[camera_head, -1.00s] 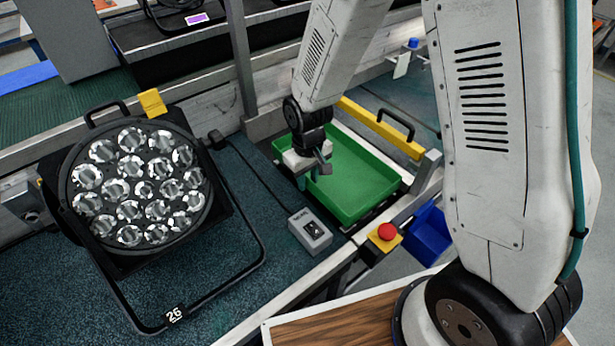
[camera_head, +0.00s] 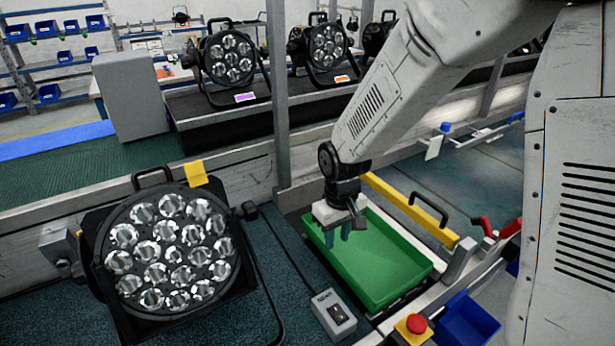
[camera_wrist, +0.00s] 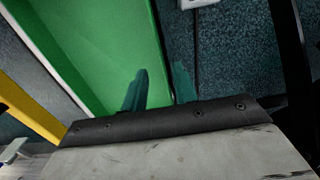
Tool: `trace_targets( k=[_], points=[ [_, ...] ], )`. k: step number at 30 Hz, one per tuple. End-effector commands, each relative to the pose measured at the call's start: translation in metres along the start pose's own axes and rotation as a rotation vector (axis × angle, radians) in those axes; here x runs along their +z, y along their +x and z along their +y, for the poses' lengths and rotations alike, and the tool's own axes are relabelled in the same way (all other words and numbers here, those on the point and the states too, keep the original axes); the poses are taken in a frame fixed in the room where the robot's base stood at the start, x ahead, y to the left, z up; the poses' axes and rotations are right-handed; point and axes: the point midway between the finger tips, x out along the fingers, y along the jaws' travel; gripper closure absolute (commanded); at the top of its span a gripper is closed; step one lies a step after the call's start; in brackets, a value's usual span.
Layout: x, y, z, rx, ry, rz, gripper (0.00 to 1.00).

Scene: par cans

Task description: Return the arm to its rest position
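My arm reaches down from the upper right in the head view. My gripper (camera_head: 346,236) hangs above the left rim of the green tray (camera_head: 395,268). In the wrist view my gripper (camera_wrist: 158,90) shows two teal fingertips with a gap between them and nothing held. The green tray (camera_wrist: 95,40) lies below them there, and its edge runs up between the fingers. The tray looks empty in the visible part.
A grey switch box (camera_head: 333,314) sits near the tray. A red emergency button (camera_head: 416,324), blue bin (camera_head: 467,320) and yellow bar (camera_head: 408,208) are close by. More par cans (camera_head: 229,58) stand behind.

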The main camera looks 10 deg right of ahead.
Motion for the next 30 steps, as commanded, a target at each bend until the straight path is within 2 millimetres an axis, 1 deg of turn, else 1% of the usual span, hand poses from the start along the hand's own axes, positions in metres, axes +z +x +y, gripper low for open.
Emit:
trace_targets(
  k=[2, 4, 5, 6, 7, 11, 12, 14, 18, 21, 24, 30],
  points=[
    [0.002, 0.0, 0.0, -0.001, 0.004, -0.01, 0.71],
    [0.011, 0.001, -0.001, -0.005, 0.012, -0.046, 0.71],
    [0.018, 0.002, -0.002, -0.008, 0.017, -0.073, 0.71],
    [0.029, 0.001, -0.003, -0.011, 0.025, -0.11, 0.71],
    [0.039, -0.005, -0.004, -0.013, 0.032, -0.132, 0.71],
    [0.071, -0.037, 0.0, -0.017, 0.073, -0.174, 0.71],
    [0.08, -0.048, 0.002, -0.018, 0.088, -0.18, 0.71],
    [0.094, -0.064, 0.004, -0.019, 0.109, -0.184, 0.71],
    [0.129, -0.101, 0.01, -0.02, 0.161, -0.179, 0.71],
    [0.154, -0.124, 0.013, -0.019, 0.2, -0.165, 0.71],
    [0.178, -0.144, 0.015, -0.018, 0.237, -0.143, 0.71],
    [0.222, -0.177, 0.017, -0.01, 0.308, -0.068, 0.71]
  ],
)
